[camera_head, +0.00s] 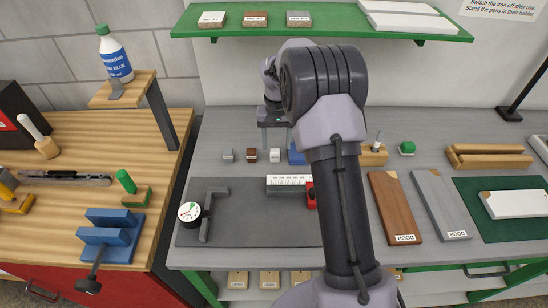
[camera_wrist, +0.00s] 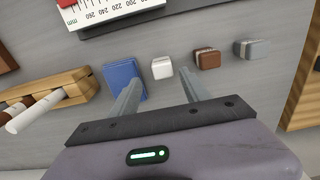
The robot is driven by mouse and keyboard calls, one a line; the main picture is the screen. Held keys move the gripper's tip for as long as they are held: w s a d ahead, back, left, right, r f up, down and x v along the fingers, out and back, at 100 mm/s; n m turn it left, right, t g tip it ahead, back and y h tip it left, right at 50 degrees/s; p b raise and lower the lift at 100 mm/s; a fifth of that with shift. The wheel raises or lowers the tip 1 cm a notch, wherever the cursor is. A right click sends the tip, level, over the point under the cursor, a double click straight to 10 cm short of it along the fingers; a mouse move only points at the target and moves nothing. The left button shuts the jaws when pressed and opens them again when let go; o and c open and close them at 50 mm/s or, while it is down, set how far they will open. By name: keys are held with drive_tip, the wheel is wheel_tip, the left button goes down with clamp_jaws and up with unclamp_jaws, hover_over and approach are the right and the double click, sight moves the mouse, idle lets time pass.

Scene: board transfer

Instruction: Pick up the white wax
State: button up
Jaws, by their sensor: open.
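The white wax (camera_wrist: 162,70) is a small white block with a pale band. In the head view the white wax (camera_head: 276,155) stands in a row on the grey bench, just in front of my gripper (camera_head: 276,138). My gripper (camera_wrist: 138,75) is open and empty, its fingers pointing toward the row. I cannot tell its exact height over the bench.
A brown block (camera_wrist: 207,59) and a grey block (camera_wrist: 250,48) stand right of the wax in the wrist view; a blue block (camera_wrist: 124,78) stands left, close behind the left finger. A wooden pen holder (camera_wrist: 70,88) and a ruler (camera_wrist: 110,12) lie nearby.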

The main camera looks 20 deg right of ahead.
sight(275, 150)
drive_tip(key=f, duration=0.1)
drive_tip(key=f+b, duration=0.1)
drive_tip(key=f, duration=0.1)
drive_tip(key=f+b, duration=0.1)
drive_tip(key=shift+s+a+f, duration=0.25)
drive_tip(key=shift+a+f, duration=0.1)
drive_tip(key=shift+r, duration=0.15)
clamp_jaws()
wheel_tip(275, 150, up, 10)
drive_tip(key=p, duration=0.4)
drive_tip(key=c, duration=0.8)
unclamp_jaws()
clamp_jaws()
